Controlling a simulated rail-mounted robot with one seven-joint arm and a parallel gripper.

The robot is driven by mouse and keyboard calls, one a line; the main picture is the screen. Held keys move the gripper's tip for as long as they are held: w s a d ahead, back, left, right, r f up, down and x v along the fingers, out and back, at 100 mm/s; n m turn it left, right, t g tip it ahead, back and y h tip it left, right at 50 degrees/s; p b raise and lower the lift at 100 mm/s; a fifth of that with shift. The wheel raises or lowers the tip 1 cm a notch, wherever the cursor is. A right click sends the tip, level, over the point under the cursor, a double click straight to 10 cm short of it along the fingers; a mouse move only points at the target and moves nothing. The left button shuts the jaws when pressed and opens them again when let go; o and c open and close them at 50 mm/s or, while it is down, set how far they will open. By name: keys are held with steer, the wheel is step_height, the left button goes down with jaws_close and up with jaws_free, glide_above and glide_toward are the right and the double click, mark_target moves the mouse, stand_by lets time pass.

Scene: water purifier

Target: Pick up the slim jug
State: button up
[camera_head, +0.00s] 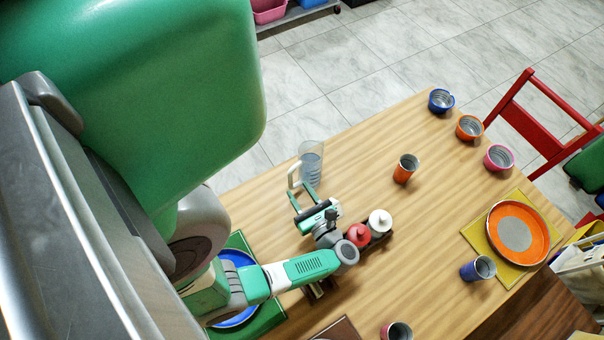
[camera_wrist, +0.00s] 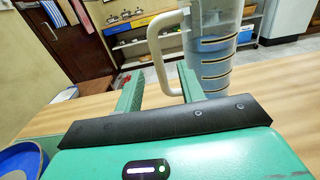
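The slim jug (camera_head: 312,160) is clear with a pale handle and stands upright near the table's far left edge in the head view. In the wrist view the jug (camera_wrist: 215,45) is at upper right, with dark level marks and its handle (camera_wrist: 154,48) on the left side. My gripper (camera_head: 299,190) is open just in front of the handle. In the wrist view my gripper (camera_wrist: 158,72) shows its two green fingers apart, with the lower part of the handle appearing in the gap between them. I cannot tell whether either finger touches it.
A caddy with a red-topped bottle (camera_head: 359,234) and a white-topped bottle (camera_head: 380,221) stands close right of my arm. An orange cup (camera_head: 405,168) stands right of the jug. A blue plate (camera_head: 238,258) lies under my arm.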

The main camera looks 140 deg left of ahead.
mark_target(291, 179)
steer(key=x, duration=0.5)
steer(key=r+x, duration=0.1)
steer(key=x, duration=0.1)
steer(key=shift+s+p, duration=0.3)
steer(key=shift+s, duration=0.15)
steer(key=shift+c, duration=0.5)
jaws_close()
steer(key=shift+r, duration=0.1)
